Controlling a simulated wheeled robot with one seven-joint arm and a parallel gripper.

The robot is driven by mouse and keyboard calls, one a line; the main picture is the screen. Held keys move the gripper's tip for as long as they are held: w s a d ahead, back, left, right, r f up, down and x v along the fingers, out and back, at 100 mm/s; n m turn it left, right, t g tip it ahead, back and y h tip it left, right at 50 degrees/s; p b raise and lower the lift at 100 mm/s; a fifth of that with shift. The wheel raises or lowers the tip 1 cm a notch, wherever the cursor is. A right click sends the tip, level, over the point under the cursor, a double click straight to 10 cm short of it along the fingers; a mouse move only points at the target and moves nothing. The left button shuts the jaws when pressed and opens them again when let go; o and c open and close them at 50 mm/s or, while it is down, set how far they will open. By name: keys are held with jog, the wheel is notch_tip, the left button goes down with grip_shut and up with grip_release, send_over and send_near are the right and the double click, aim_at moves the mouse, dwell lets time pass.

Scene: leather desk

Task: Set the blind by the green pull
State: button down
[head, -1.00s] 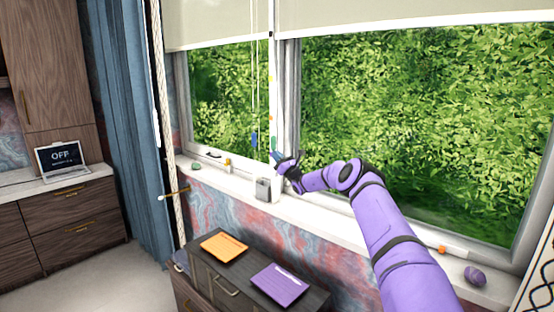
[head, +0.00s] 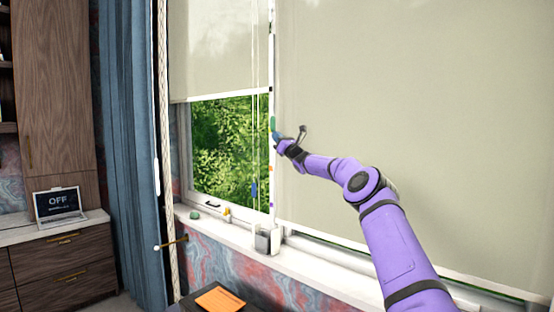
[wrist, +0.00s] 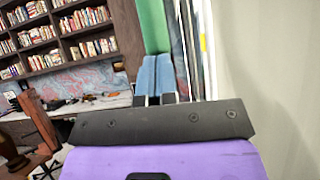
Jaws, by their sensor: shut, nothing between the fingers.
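The green pull (head: 273,124) hangs by the post between the two windows, and my gripper (head: 277,136) is just below it. In the wrist view my shut blue fingers (wrist: 155,76) point at a green surface (wrist: 153,26) just past their tips. I cannot tell if they touch it. The right blind (head: 410,120) is lowered over nearly the whole right window, its bottom bar close to the sill. The left blind (head: 222,50) covers the upper part of the left window. A blue pull (head: 254,189) hangs on thin cords to the left.
A small grey box (head: 264,238) stands on the sill (head: 310,260) below my gripper. Orange and purple marks show along the post. A curtain (head: 130,150) and a rope are at left. Bookshelves (wrist: 60,40) appear in the wrist view.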

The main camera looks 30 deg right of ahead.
aim_at(273, 124)
notch_tip(273, 124, up, 6)
jog(key=shift+f, duration=0.15)
jog(key=shift+s, duration=0.1)
dwell(0.4)
